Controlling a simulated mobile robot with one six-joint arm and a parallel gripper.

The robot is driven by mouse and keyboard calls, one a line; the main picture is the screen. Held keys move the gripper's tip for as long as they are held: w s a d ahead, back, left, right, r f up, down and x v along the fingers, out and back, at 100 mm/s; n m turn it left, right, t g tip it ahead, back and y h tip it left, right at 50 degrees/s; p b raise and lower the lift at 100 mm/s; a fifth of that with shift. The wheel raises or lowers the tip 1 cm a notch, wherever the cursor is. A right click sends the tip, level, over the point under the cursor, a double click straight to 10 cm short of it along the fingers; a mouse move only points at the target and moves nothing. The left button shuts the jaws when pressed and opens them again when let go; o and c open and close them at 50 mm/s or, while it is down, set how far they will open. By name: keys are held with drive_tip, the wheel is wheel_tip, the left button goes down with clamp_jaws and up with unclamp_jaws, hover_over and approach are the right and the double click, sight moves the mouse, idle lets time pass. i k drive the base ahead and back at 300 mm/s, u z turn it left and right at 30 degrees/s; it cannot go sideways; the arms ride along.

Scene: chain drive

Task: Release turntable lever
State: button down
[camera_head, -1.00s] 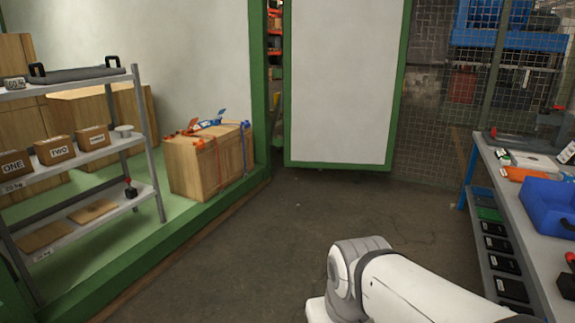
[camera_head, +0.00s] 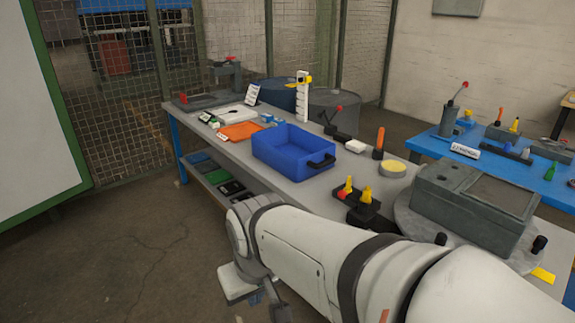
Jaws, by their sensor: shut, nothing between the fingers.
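The turntable (camera_head: 412,222) is a round grey disc on the right end of the long grey workbench, with a heavy grey box (camera_head: 463,208) on it. A black knob (camera_head: 540,243) stands at the disc's right edge, and another black knob (camera_head: 441,238) shows at its front edge. I cannot tell which knob is the lever. My white arm crosses in front and hides part of the disc and bench edge. My gripper (camera_head: 277,309) is partly in view at the bottom edge, shut and empty, low in front of the bench and well left of the turntable.
The workbench holds a blue bin (camera_head: 293,150), an orange tray (camera_head: 240,131), a black fixture with red and yellow knobs (camera_head: 357,200) and an orange-topped post (camera_head: 379,143). A blue table (camera_head: 490,150) stands behind right. The floor (camera_head: 120,240) at left is clear.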

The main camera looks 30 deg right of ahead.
sight(362, 208)
drive_tip(key=z, duration=0.6)
drive_tip(key=i, duration=0.95)
drive_tip(key=z, duration=0.5)
drive_tip(key=k, duration=0.95)
drive_tip(key=z, duration=0.15)
drive_tip(key=i, duration=0.95)
drive_tip(key=u, duration=0.05)
